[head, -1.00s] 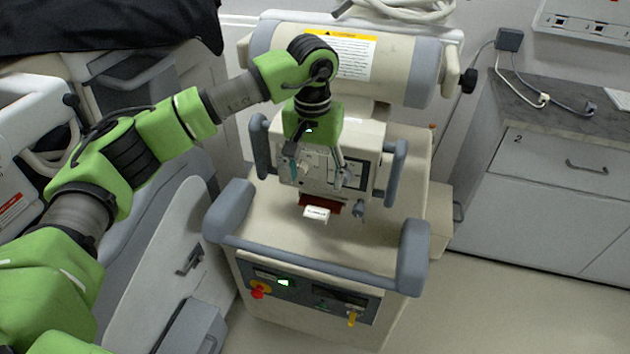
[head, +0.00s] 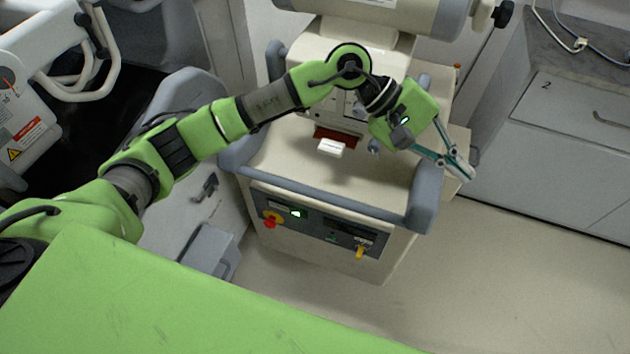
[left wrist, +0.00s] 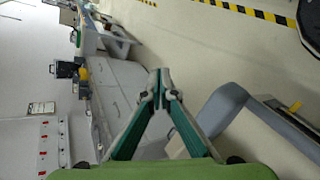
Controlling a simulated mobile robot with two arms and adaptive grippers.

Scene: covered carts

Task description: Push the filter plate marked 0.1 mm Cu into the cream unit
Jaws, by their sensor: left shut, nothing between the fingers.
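The cream unit (head: 285,165) stands in the middle of the head view. The filter plate shows as a small white tab (head: 331,148) sticking out at the front of a dark red slot (head: 336,137) on the unit's upright face. Its marking is too small to read. My left gripper (head: 468,172) is to the right of the plate, over the unit's right edge, pointing down and right, apart from the plate. Its fingertips meet and hold nothing; in the left wrist view the gripper (left wrist: 160,88) also shows closed and empty. My right gripper is not in view.
A grey handle bar (head: 330,205) runs along the unit's front, above a panel with a red knob (head: 271,219) and a yellow key (head: 360,251). Grey-white cabinets (head: 560,140) stand at the right. The floor in front is clear.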

